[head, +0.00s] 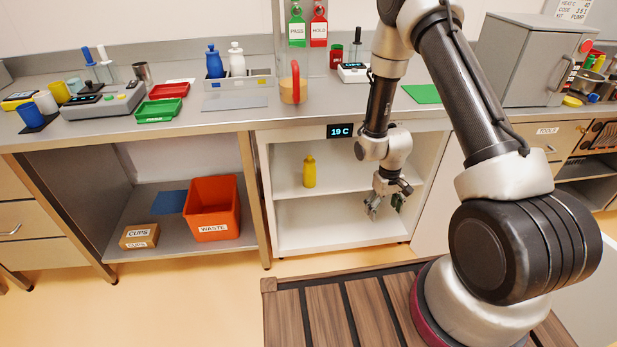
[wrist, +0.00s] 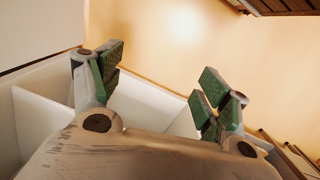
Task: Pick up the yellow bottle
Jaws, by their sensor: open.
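The yellow bottle (head: 309,172) stands upright on the upper shelf inside the open white cabinet (head: 284,212) under the counter. It has a narrow nozzle top. My gripper (head: 384,207) is in front of the cabinet's right part, to the right of the bottle and a little lower, pointing down. It is apart from the bottle. In the wrist view my gripper (wrist: 160,88) shows two spread fingers with green pads and nothing between them. The bottle is not visible in the wrist view.
The cabinet's shelf (head: 345,189) is otherwise bare. An orange waste bin (head: 212,207) and a cups box (head: 139,237) sit on the low shelf to the left. The counter above (head: 220,122) holds trays, bottles and scales. A slatted wooden platform (head: 330,312) lies in front.

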